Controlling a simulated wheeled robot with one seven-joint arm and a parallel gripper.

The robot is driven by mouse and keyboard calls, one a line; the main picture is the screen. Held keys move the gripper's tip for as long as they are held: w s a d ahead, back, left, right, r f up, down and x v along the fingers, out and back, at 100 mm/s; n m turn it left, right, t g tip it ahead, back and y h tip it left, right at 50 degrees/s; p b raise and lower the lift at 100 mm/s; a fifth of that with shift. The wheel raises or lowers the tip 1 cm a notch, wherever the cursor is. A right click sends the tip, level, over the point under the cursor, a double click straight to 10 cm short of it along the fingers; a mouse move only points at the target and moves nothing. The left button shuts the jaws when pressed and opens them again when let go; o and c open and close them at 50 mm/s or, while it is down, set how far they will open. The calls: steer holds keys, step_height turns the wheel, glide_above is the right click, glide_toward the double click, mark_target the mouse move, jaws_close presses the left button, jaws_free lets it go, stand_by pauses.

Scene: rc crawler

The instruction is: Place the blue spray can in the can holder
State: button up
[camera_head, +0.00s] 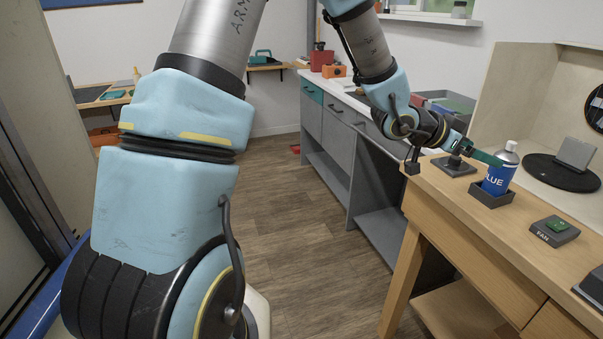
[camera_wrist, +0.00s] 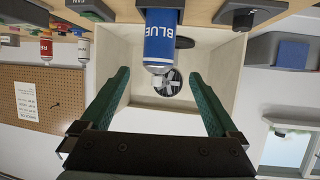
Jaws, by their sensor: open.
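The blue spray can (camera_head: 498,172), with a white-grey top and the lettering "BLUE", stands upright in a dark square holder (camera_head: 491,198) on the wooden bench. My gripper (camera_head: 489,158) is at the can's upper part, and one green finger shows beside it. In the wrist view, which looks upside down, the can (camera_wrist: 160,38) hangs from the top edge. There my gripper (camera_wrist: 161,76) has its two green fingers spread wide, with the can's top centred in the gap and clear space on both sides. The can's lower end is hidden by the holder's walls.
A second dark square base (camera_head: 454,166) stands left of the can on the wooden bench (camera_head: 455,205). A "FAN" box with a green button (camera_head: 556,231) is to the right. Behind is a pale spray booth (camera_head: 520,95) with a black turntable (camera_head: 545,173).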

steer(key=w+a+f+n+t+y, duration=0.1)
steer(key=w+a+f+n+y, duration=0.15)
steer(key=a, duration=0.65)
steer(key=w+a+f+n+t+y, duration=0.1)
steer(key=w+a+n+t+y, duration=0.2)
steer(key=a, duration=0.7)
steer(key=w+a+f+n+y, duration=0.25)
steer(key=w+a+y, duration=0.2)
steer(key=a, duration=0.45)
steer(key=s+a+n+g+y, duration=0.1)
steer(key=s+a, duration=0.4)
steer(key=a, duration=0.5)
steer(key=s+a+n+g+y, duration=0.2)
steer(key=s+a+n, duration=0.4)
steer(key=a, duration=0.4)
steer(key=shift+s+r+n+g, duration=0.15)
steer(key=shift+s+n+g, duration=0.15)
steer(key=shift+g, duration=0.1)
